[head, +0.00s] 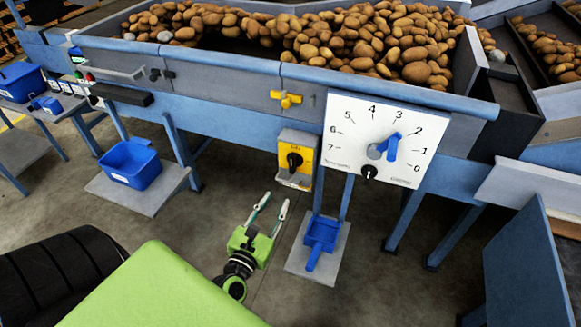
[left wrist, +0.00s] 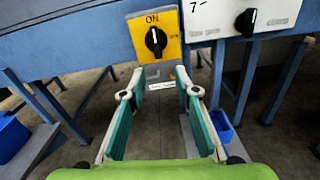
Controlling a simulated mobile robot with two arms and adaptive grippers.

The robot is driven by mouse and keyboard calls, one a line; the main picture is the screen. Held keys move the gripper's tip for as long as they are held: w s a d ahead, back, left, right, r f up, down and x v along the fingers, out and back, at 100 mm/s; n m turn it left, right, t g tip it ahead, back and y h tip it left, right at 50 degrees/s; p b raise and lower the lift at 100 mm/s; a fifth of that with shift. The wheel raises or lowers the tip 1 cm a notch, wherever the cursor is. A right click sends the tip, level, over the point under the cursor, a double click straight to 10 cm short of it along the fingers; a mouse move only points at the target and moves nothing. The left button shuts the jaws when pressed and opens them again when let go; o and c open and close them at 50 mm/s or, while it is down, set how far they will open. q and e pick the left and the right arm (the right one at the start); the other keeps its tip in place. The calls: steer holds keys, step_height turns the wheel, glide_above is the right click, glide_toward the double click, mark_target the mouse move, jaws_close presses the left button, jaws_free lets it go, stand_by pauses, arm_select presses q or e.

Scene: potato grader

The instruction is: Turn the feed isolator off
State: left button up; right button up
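The feed isolator (head: 297,158) is a yellow plate with a black rotary knob on a grey box, fixed below the hopper's blue beam. In the left wrist view the isolator (left wrist: 155,38) is straight ahead, with "ON" printed above the knob (left wrist: 156,41). The knob's pale mark looks roughly upright, towards "ON". My left gripper (head: 270,203) is open and empty, below and in front of the isolator, apart from it. Its two fingers (left wrist: 160,92) stand wide apart in the left wrist view. My right gripper does not show.
A white dial panel (head: 345,155) with a blue pointer and a black knob hangs right of the isolator. A yellow handle (head: 286,99) is above it. A blue scoop (head: 321,235) and a blue bin (head: 130,163) stand low down. Potatoes fill the hopper (head: 340,84).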

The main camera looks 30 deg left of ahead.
mark_target(291, 165)
arm_select(q)
steer(key=shift+n, duration=0.7)
steer(key=x, duration=0.4)
steer(key=r+p+x, duration=0.1)
steer(key=x, duration=0.4)
steer(key=r+x, duration=0.1)
steer(key=x, duration=0.4)
steer(key=shift+a+p, duration=0.25)
steer(key=shift+p, duration=0.1)
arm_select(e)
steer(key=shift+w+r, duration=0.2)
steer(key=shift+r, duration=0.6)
arm_select(q)
jaws_close()
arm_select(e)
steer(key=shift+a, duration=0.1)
